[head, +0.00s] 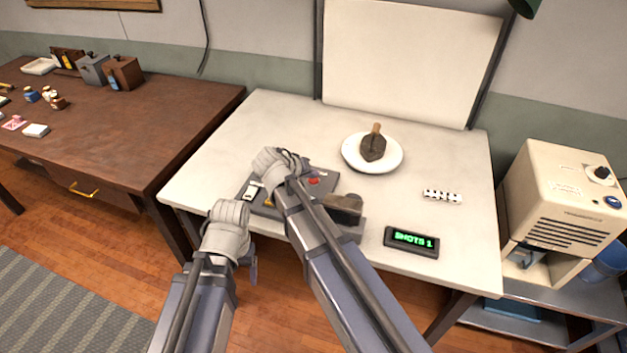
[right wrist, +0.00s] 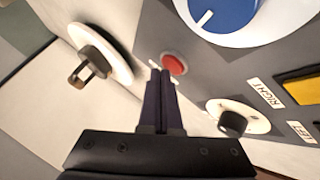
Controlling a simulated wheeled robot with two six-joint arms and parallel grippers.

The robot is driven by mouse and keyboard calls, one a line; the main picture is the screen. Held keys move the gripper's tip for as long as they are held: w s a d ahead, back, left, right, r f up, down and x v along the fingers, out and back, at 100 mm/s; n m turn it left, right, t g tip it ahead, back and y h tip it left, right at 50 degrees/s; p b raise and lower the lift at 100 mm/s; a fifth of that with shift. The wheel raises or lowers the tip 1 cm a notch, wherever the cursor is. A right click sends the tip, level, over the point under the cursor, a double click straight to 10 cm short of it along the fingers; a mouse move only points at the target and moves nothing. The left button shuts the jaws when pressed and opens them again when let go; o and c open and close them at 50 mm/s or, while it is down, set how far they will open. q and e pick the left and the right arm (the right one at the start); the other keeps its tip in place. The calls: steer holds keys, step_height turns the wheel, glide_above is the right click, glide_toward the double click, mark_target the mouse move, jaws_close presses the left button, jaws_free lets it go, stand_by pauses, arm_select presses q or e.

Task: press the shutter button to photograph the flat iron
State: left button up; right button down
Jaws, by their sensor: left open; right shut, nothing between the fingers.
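The flat iron (head: 373,146), dark with a wooden handle, rests on a white round plate (head: 352,159) on the pale table. A grey control panel (head: 325,183) carries a red button (head: 314,181), also in the right wrist view (right wrist: 174,64). My right gripper (right wrist: 160,72) is shut and empty, its tips close beside the red button; I cannot tell whether they touch. In the head view my right arm hides part of the panel. My left gripper (head: 252,268) is open, low at the table's front edge; its fingers are mostly hidden.
A black display (head: 411,242) reads "SHOTS 1". A white backdrop (head: 410,60) stands behind the plate; a beige machine (head: 560,205) is at right.

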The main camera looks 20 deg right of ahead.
mark_target(312, 182)
steer(key=shift+f+b, duration=0.45)
stand_by(0.6)
steer(key=shift+r, duration=0.1)
steer(key=shift+r+p, duration=0.75)
steer(key=shift+p, duration=0.15)
steer(key=shift+r, duration=0.15)
step_height(312, 182, up, 5)
steer(key=p, duration=0.5)
steer(key=shift+f, duration=0.2)
stand_by(0.4)
